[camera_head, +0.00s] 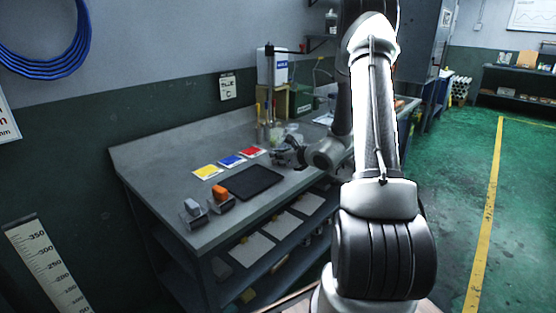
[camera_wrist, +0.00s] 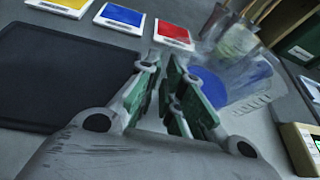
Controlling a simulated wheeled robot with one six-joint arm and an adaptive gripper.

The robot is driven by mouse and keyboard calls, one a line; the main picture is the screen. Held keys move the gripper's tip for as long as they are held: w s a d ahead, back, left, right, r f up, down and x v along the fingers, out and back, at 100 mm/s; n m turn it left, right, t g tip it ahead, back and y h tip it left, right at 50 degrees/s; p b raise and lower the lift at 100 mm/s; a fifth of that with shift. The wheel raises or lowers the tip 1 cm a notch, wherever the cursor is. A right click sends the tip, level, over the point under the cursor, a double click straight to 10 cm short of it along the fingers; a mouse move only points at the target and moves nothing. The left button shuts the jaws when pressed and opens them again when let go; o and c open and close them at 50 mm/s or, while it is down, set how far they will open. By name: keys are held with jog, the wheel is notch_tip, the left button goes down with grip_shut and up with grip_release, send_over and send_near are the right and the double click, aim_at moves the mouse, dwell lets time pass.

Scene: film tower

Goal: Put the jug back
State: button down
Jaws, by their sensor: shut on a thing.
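A clear jug (camera_wrist: 242,82) with printed marks stands out in the wrist view, right of my fingertips. It looks tilted there; the wide camera angle leaves its true lean unclear. My gripper (camera_wrist: 168,78) has its green-padded fingers close together at the jug's near side, shut on it, apparently at the handle. The exact grip is blurred. A round blue patch (camera_wrist: 208,86) shows through or beside the jug. In the head view my gripper (camera_head: 285,153) is low over the bench, and the jug is small and partly hidden there.
Yellow (camera_head: 207,172), blue (camera_head: 231,160) and red (camera_head: 252,151) cards lie along the bench (camera_head: 150,160). A black mat (camera_head: 250,181) lies in front of them. Clear vessels (camera_wrist: 232,28) stand behind the jug. A device with a green display (camera_wrist: 300,148) is at the right.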

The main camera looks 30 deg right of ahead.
jog(key=shift+f, duration=0.2)
jog(key=shift+f, duration=0.15)
jog(key=c, duration=1.6)
grip_release()
jog(key=shift+o, duration=0.2)
